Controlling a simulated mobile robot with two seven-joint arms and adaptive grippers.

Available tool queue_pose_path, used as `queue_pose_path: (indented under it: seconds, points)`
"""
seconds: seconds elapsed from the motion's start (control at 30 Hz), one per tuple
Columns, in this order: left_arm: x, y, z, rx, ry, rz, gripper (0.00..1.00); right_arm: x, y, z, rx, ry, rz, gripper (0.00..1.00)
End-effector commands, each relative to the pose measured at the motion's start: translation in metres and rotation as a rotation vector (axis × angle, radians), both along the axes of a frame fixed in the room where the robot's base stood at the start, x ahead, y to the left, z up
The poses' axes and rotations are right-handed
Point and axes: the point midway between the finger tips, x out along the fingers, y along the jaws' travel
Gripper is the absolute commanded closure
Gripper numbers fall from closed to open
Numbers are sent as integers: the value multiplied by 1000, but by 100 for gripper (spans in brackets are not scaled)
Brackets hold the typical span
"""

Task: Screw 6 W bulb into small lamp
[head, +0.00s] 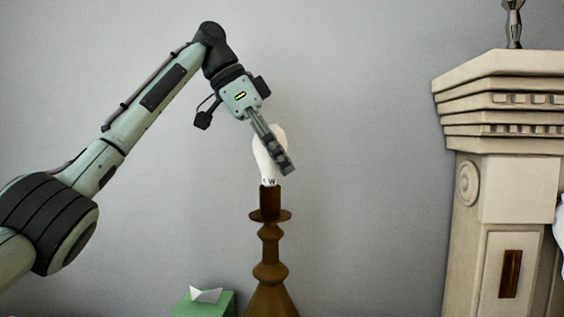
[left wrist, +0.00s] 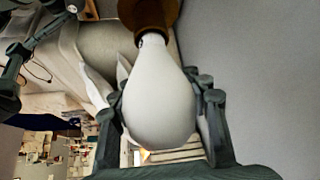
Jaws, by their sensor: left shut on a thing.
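A white bulb (head: 267,148) stands upright at the top of the brown small lamp (head: 270,238), its lower end at the socket. A dark "W" marking shows low on the bulb in the head view. My left gripper (head: 282,165) reaches down from the upper left and is shut on the bulb. In the left wrist view the bulb (left wrist: 160,100) fills the middle between the two fingers, and its neck meets the brown lamp socket (left wrist: 150,14). Whether the bulb's base is fully inside the socket cannot be told. My right gripper is not in the head view.
A green tissue box (head: 205,304) with a white tissue stands at the lower left of the lamp. A grey wall is close behind, and the space between lamp and bedpost is clear.

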Motion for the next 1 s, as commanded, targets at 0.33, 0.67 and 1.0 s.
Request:
queue_pose_path:
  seconds: [0.33,0.67,1.0]
  points:
    - [-6,2,0,4,2,-279,86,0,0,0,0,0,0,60]
    - [-6,2,0,1,2,-294,50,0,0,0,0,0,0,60]
    - [-6,1,-1,0,0,-292,40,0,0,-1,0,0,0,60]
